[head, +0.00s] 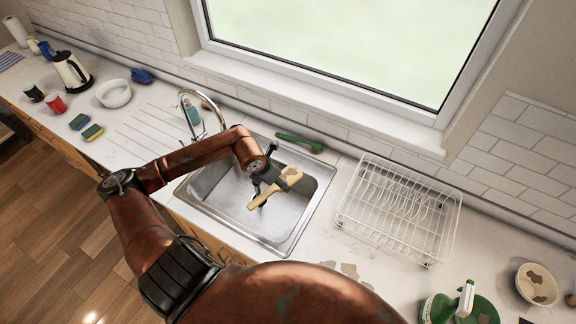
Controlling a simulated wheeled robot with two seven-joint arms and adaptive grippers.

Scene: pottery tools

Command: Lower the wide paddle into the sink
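The wide paddle (268,195) is tan with brown patches. It is tilted over the steel sink basin (222,190), its broad end toward the upper right and its narrow end toward the lower left. My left gripper (268,184) is at the paddle's middle and appears shut on it; the fingertips are partly hidden by the paddle. I cannot tell exactly how high the paddle is above the basin floor. My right gripper is not in view.
A curved faucet (190,110) stands at the sink's back left. A green tool (298,142) lies behind the basin. A white wire dish rack (398,210) stands to the right. Sponges (92,132), a white bowl (114,93) and a kettle (71,72) are on the left counter.

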